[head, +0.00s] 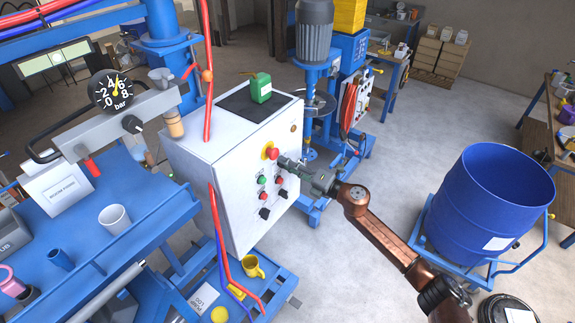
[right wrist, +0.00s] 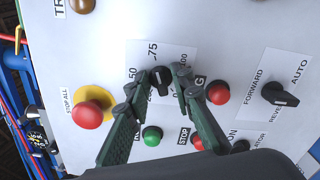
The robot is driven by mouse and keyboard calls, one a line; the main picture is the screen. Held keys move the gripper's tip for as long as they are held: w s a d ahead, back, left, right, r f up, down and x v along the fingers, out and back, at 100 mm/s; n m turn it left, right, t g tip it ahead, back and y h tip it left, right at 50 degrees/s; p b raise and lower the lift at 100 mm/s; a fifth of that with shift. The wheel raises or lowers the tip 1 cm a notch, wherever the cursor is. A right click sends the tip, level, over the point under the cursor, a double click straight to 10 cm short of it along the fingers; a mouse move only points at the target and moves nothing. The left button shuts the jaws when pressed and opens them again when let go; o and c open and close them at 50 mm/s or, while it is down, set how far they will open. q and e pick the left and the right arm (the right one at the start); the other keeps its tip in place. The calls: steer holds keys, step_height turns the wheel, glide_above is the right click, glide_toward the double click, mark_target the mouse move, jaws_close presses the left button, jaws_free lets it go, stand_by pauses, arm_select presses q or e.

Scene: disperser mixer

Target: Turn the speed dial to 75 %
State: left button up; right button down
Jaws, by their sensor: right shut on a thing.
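The speed dial (right wrist: 160,76) is a small black knob on the white panel. Scale marks 50, 75 and 100 are printed around it in the right wrist view. My right gripper (right wrist: 161,88) has its two green-grey fingers on either side of the dial and is shut on it. I cannot tell exactly which mark the dial points at. In the head view my right gripper (head: 285,164) reaches the front of the white control cabinet (head: 196,150) from the right and hides the dial. My left gripper is not in view.
A red emergency stop (right wrist: 93,107) on yellow sits beside the dial. A green button (right wrist: 152,135), a red button (right wrist: 218,92) and a black selector switch (right wrist: 279,94) are close by.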

steer(key=c, duration=2)
jaws_free()
steer(key=shift+c, duration=0.2)
steer(key=v, duration=1.2)
